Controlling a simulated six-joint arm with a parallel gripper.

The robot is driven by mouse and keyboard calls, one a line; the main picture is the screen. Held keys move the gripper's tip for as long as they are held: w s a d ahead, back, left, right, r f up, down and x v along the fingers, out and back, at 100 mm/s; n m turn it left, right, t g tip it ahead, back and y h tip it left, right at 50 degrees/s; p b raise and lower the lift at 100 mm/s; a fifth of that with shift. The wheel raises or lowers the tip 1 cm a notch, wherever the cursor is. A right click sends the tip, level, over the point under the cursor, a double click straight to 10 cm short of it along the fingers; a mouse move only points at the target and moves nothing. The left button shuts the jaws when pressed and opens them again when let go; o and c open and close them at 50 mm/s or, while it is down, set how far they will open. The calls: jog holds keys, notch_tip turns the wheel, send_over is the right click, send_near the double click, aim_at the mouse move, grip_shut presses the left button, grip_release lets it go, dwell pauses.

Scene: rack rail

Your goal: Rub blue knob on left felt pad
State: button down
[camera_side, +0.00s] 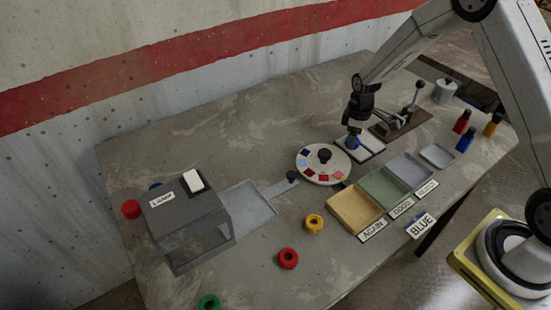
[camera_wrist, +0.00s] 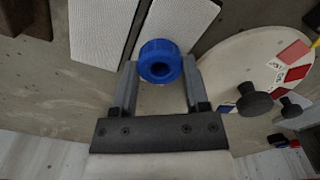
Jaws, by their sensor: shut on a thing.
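The blue knob (camera_wrist: 160,62) is a ring-like piece with a hole, held between the two fingers of my gripper (camera_wrist: 160,75). In the side view the knob (camera_side: 352,143) shows as a small blue spot under my gripper (camera_side: 353,136), at the white felt pads. The left felt pad (camera_side: 347,152) is the pale strip nearest the round dial. In the wrist view the two pads, one on the left (camera_wrist: 95,40) and one on the right (camera_wrist: 182,22), lie behind the knob. I cannot tell whether the knob touches a pad.
A round dial (camera_side: 311,171) with a black knob stands left of the pads. A lever fixture (camera_side: 402,122) is behind them on the right. Yellow, green and grey trays (camera_side: 358,223) lie in front. Small bottles (camera_side: 466,138) stand at right; a lamp box (camera_side: 190,232) is far left.

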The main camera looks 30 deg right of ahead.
aim_at(360, 152)
jog(key=shift+s, duration=0.45)
jog(key=shift+s, duration=0.15)
jog(key=shift+s, duration=0.55)
jog(key=shift+s, duration=0.2)
jog(key=shift+s, duration=0.45)
jog(key=shift+w, duration=0.7)
jog(key=shift+w, duration=0.15)
